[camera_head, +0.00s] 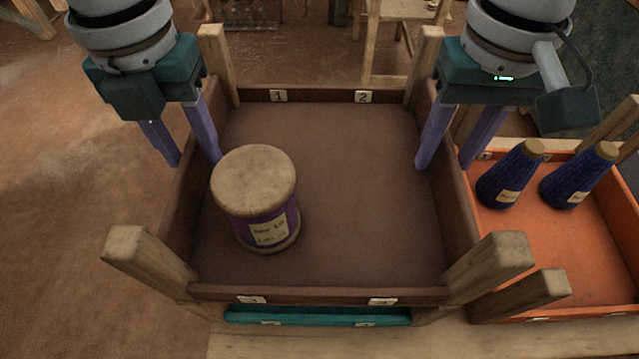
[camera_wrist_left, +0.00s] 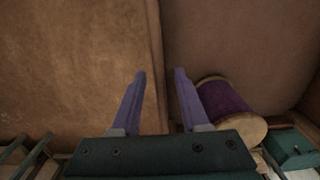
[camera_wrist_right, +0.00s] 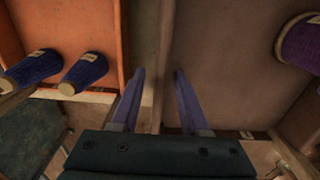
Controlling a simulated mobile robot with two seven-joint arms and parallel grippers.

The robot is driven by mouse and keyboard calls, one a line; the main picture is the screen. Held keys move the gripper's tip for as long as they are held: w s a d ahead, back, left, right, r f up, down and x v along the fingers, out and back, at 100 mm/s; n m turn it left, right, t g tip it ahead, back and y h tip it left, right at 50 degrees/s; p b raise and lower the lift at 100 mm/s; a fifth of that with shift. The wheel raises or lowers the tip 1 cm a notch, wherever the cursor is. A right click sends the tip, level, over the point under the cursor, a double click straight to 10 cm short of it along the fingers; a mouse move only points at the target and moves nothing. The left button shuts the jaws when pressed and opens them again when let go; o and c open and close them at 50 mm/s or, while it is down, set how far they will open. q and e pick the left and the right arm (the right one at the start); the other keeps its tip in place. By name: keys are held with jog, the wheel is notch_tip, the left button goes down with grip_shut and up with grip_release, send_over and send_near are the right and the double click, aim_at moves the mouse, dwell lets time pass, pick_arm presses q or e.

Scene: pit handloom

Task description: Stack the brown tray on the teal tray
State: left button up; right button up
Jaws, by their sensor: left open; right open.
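The brown tray (camera_head: 340,150) is in the middle of the head view, with wooden corner posts and a purple spool (camera_head: 262,225) standing inside at its left. The teal tray (camera_head: 320,316) shows only as a strip below the brown tray's front edge; the rest is hidden, and I cannot tell whether the two are fully seated. My left gripper (camera_head: 198,163) is open, its fingers on either side of the brown tray's left wall, also seen in the left wrist view (camera_wrist_left: 160,75). My right gripper (camera_head: 443,166) is open, its fingers on either side of the right wall.
An orange tray (camera_head: 600,235) with two dark blue cones (camera_head: 510,175) stands close on the right, beside the right gripper. A pale wooden surface (camera_head: 430,345) lies at the front. A wooden stool (camera_head: 400,40) stands behind. The floor on the left is clear.

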jog(key=shift+r, duration=0.2)
pick_arm(q)
notch_tip(320, 180, up, 12)
pick_arm(e)
notch_tip(320, 180, up, 12)
jog(key=shift+f, duration=0.2)
dwell(0.7)
